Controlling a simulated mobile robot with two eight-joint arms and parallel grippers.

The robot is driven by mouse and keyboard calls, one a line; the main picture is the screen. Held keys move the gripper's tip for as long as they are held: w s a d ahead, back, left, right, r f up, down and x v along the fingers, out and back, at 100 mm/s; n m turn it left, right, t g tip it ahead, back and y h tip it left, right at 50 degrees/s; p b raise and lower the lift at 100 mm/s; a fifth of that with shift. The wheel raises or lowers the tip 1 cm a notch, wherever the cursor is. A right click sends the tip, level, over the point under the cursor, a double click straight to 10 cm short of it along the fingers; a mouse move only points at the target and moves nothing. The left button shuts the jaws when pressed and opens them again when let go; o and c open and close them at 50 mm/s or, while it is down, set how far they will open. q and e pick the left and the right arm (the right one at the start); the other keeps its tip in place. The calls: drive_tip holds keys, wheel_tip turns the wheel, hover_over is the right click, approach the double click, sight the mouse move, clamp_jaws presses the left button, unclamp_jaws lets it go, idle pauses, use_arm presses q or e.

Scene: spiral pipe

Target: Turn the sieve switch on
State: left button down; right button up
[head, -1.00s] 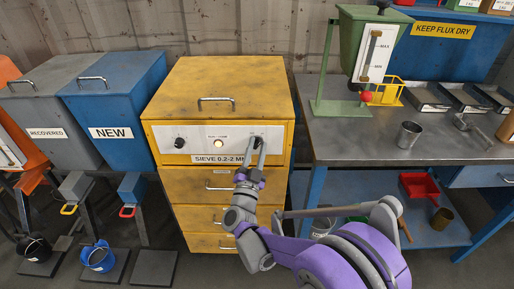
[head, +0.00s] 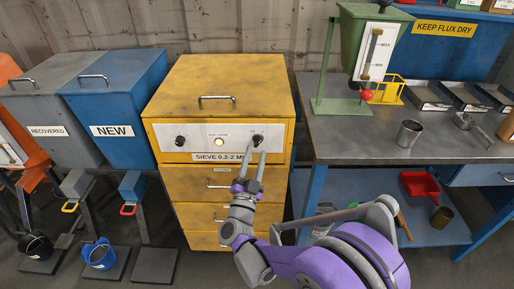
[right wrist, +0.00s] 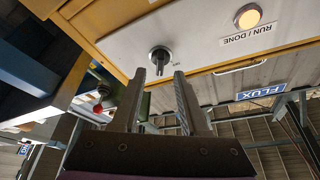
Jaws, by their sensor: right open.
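The yellow sieve cabinet (head: 220,95) has a white front panel with a dark knob at each end and a lit lamp (head: 219,142) between them. The right knob (head: 258,139) is the sieve switch by its place; its small label cannot be read. My right gripper (head: 255,152) is open and empty, just in front of and below this knob. In the right wrist view the knob (right wrist: 160,54) shows beyond the two parted fingertips (right wrist: 159,74), apart from them. My left gripper is not in view.
The left knob (head: 180,141) is on the same panel. Drawers with handles lie below. A grey workbench (head: 400,135) with a green hopper (head: 365,40) stands close on the right. A blue NEW bin (head: 115,100) stands on the left.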

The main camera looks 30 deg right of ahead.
drive_tip(key=v, duration=0.7)
idle(0.3)
drive_tip(key=w+a+r+n+t+y, duration=0.2)
drive_tip(key=w+a+n+t+y, duration=0.15)
drive_tip(key=a+n+y, duration=0.4)
drive_tip(key=s+a+f+n+g+y, duration=0.4)
drive_tip(key=s+f+n+g+y, duration=0.15)
drive_tip(key=y, duration=0.35)
drive_tip(key=s+d+f+n+g+h, duration=0.15)
drive_tip(key=s+f+g, duration=0.35)
drive_tip(key=s, duration=0.6)
drive_tip(key=s+d+f+n+g, duration=0.15)
drive_tip(key=s+f+g, duration=0.3)
drive_tip(key=s, duration=0.65)
use_arm(q)
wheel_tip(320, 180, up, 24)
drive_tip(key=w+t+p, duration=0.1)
drive_tip(key=p, duration=2)
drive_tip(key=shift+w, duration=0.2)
use_arm(e)
wheel_tip(320, 180, up, 23)
drive_tip(key=w+t, duration=0.1)
drive_tip(key=w, duration=0.1)
drive_tip(key=shift+d+r+m, duration=0.2)
drive_tip(key=shift+d+m, duration=0.1)
drive_tip(key=shift+m, duration=0.1)
